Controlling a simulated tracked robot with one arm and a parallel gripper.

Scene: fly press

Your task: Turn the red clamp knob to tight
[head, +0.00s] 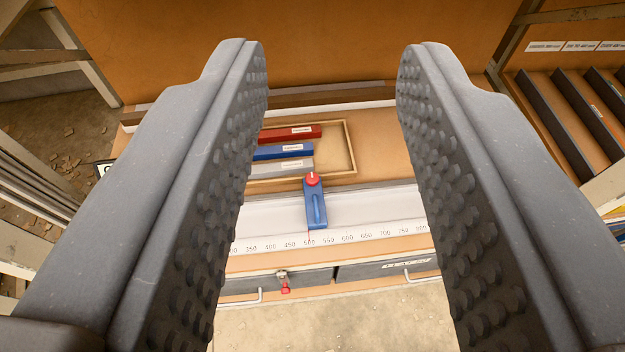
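The red clamp knob (312,179) is a small round knob with a white mark on top. It sits at the far end of a blue slotted clamp block (316,208). The block stands on a white rail with a number scale (350,238), near the 500 mark. My gripper (333,62) is open and empty, its two dark studded fingers wide apart on either side of the view. The knob shows between the fingers, beyond them and untouched. How tight the knob is cannot be told.
A shallow wooden tray (352,150) behind the rail holds a red bar (290,134), a blue bar (282,152) and a grey bar (281,168). Drawers (385,268) are in the bench front, one with a red-tagged key (284,282). A slotted rack (575,115) stands at right.

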